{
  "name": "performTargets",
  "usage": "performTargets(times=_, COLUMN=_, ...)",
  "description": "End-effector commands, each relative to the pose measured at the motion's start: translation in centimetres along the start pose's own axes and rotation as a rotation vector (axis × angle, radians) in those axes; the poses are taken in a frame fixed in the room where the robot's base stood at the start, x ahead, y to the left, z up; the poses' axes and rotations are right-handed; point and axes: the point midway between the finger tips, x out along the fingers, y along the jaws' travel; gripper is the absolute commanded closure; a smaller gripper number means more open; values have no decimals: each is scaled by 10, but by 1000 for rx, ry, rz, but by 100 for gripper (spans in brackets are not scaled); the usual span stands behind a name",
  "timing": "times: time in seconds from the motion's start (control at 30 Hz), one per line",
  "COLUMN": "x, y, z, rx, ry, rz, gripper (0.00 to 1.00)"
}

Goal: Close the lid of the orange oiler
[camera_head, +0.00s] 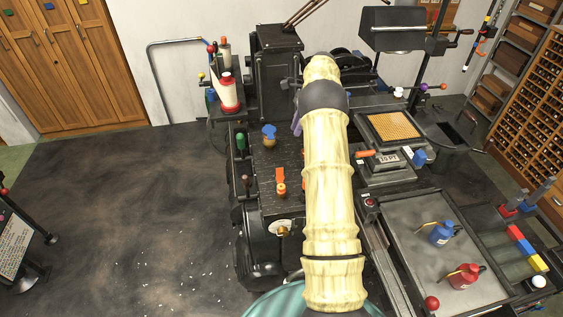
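The orange oiler (281,189) is a small cup on the dark top of the casting machine, left of my arm. Its orange lid (280,174) appears to stand up behind the cup, open. A similar oiler with a blue lid (269,131) stands farther back. My pale yellow arm reaches from the bottom edge up over the machine, to the right of the orange oiler. My gripper cannot be made out; it seems hidden behind the arm, so its fingers and their distance to the oiler do not show.
Another orange part (304,184) shows beside the arm, partly covered. A brass-coloured knob and dial (283,228) sit in front of the oiler. A green-handled lever (240,141) rises at the left. Blue (441,233) and red (465,276) oil cans stand on a grey tray at right.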

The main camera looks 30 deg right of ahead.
Motion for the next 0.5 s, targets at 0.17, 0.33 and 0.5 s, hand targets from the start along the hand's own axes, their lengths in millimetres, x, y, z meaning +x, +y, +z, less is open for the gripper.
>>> performTargets(times=0.17, x=-4, y=-4, z=-9, rx=61, ry=-22, rz=14, gripper=76)
performTargets(times=0.33, x=-4, y=-4, z=-9, rx=63, ry=-23, rz=14, gripper=76)
performTargets(times=0.5, x=-3, y=-4, z=-9, rx=63, ry=-23, rz=14, gripper=76)
